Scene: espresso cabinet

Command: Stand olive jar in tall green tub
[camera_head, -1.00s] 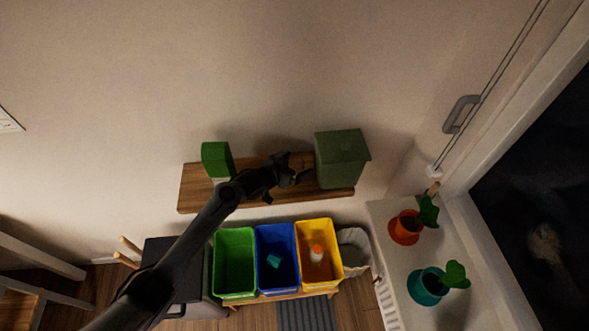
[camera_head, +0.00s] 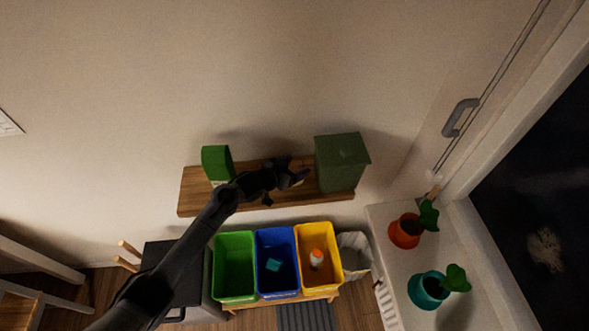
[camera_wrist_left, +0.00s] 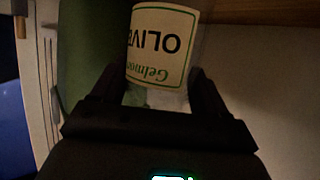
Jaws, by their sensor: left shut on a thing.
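The olive jar (camera_wrist_left: 160,45) is between the fingers of my left gripper (camera_wrist_left: 155,95) in the left wrist view, its printed label upside down there. My left gripper (camera_head: 292,180) is shut on it, over the wooden shelf in the head view, where the jar is mostly hidden by the fingers. A green open tub (camera_head: 235,262) stands below the shelf at the left of a row. A darker green lidded container (camera_head: 342,160) stands on the shelf just right of the gripper. I cannot tell which of them is the tall green tub. My right gripper is not in view.
A green box (camera_head: 216,160) stands at the left of the wooden shelf (camera_head: 195,192). A blue tub (camera_head: 277,262) and a yellow tub (camera_head: 320,255) with an orange-capped bottle stand below. A windowsill with potted plants (camera_head: 405,230) is at the right.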

